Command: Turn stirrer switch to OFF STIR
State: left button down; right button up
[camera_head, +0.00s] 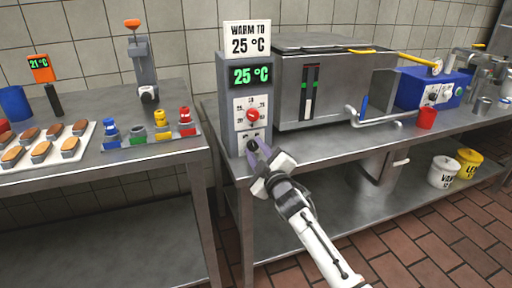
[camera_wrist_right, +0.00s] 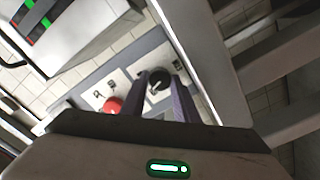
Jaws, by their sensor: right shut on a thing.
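The stirrer switch, a small black knob (camera_wrist_right: 158,82), sits on the lower part of the grey control box (camera_head: 228,112). In the right wrist view it is between the fingers of my right gripper (camera_wrist_right: 166,92), which is shut on it. In the head view my right gripper (camera_head: 256,158) reaches up to the box's lower front and covers much of the knob. The switch's lettering and exact position are too small to read. My left gripper is not in view.
A red dial (camera_head: 252,115) is just above the knob, under a green 25 °C display (camera_head: 250,75). A large steel machine (camera_head: 330,85) stands right of the box. A blue unit (camera_head: 430,90) and red cup (camera_head: 427,118) are farther right. Colored bottles (camera_head: 161,124) stand on the left table.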

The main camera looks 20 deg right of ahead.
jog(key=shift+n, duration=1.9)
jog(key=o, duration=1.1)
jog(key=shift+c, duration=0.2)
jog(key=shift+s+f, duration=0.15)
